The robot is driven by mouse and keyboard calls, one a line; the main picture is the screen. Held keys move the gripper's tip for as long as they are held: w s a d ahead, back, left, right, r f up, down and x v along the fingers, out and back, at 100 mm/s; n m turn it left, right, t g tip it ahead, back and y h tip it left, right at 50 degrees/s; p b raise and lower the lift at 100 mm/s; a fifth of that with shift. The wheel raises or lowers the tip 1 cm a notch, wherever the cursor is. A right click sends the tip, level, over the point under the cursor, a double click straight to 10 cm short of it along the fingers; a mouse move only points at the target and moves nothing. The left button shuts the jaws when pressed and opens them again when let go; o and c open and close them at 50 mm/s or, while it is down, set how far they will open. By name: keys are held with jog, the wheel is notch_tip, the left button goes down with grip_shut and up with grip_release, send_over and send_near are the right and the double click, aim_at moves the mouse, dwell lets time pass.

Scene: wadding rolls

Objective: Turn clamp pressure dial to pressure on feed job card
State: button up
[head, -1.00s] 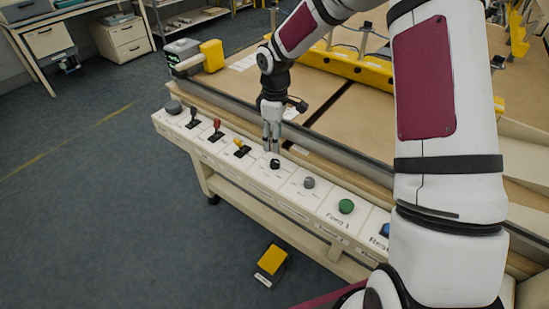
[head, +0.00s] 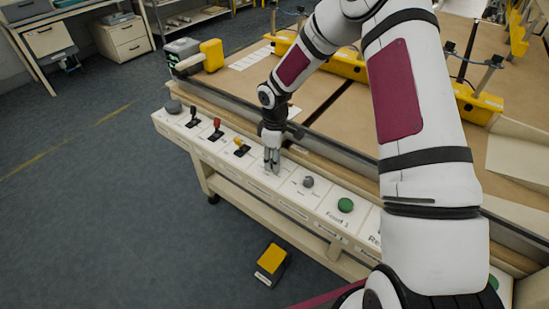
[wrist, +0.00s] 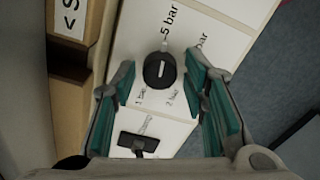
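The clamp pressure dial is a small black knob (wrist: 158,72) with a white line on top, in the wrist view. Its line points roughly toward a label reading about "5 bar", partly cut by the knob. Labels "1 bar" and "2 bar" sit on its near side. My gripper (wrist: 160,88) is open, with a teal-padded finger on each side of the knob and visible gaps to it. In the head view my gripper (head: 271,168) points down over the control panel and hides the dial. I cannot make out a readable feed job card.
The white control panel (head: 290,186) also carries red (head: 216,126) and yellow (head: 241,147) levers, a grey knob (head: 308,182) and a green button (head: 345,205). A yellow pedal (head: 271,260) lies on the floor. The tabletop behind has yellow fixtures (head: 478,104).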

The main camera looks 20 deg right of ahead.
grip_shut()
jog(key=shift+m, duration=0.4)
jog(key=m+b, duration=0.1)
jog(key=m, duration=0.2)
jog(key=m+b, duration=0.1)
jog(key=m, duration=0.3)
jog(key=shift+m, duration=0.3)
jog(key=m+b, duration=0.1)
jog(key=m, duration=1)
jog(key=shift+b, duration=0.35)
jog(key=shift+m, duration=0.3)
